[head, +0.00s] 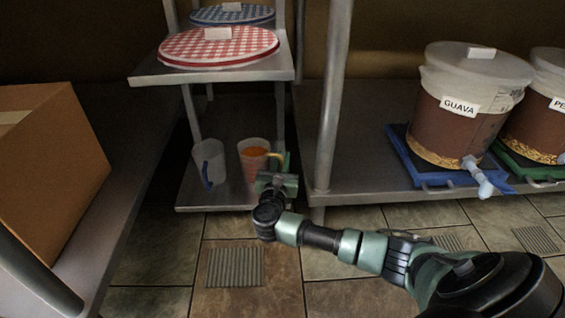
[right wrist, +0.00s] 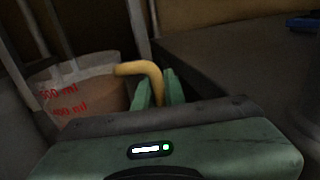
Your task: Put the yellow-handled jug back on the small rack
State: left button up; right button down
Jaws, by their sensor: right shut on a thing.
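The yellow-handled jug (head: 253,161) is a clear measuring jug with orange-brown content. It is upright at the lower shelf (head: 222,197) of the small rack; I cannot tell whether its base touches the shelf. My right gripper (head: 282,162) is at the jug's right side, shut on the yellow handle. In the right wrist view the handle (right wrist: 154,76) lies between the two green fingers (right wrist: 157,92), and the jug body (right wrist: 88,88) with red volume marks shows on the left. My left gripper is not in view.
A blue-handled jug (head: 209,163) stands left of the held one on the same shelf. Checkered lids (head: 219,46) lie on the rack's upper shelf. A metal post (head: 332,100) stands to the right, with a GUAVA bucket (head: 450,130) beyond. A cardboard box (head: 50,160) is at left.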

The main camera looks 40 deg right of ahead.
jog(key=shift+r, duration=0.1)
jog(key=c, duration=1.9)
grip_release()
jog(key=shift+f, duration=0.2)
jog(key=o, duration=0.4)
jog(key=shift+r, duration=0.15)
jog(key=shift+s+a+p, duration=0.2)
jog(key=shift+s+p, duration=0.05)
jog(key=shift+p, duration=0.1)
jog(key=p+v, duration=0.7)
jog(key=v, duration=0.3)
jog(key=shift+s+a+r, duration=0.1)
jog(key=shift+s+a, duration=0.4)
jog(key=shift+s, duration=0.05)
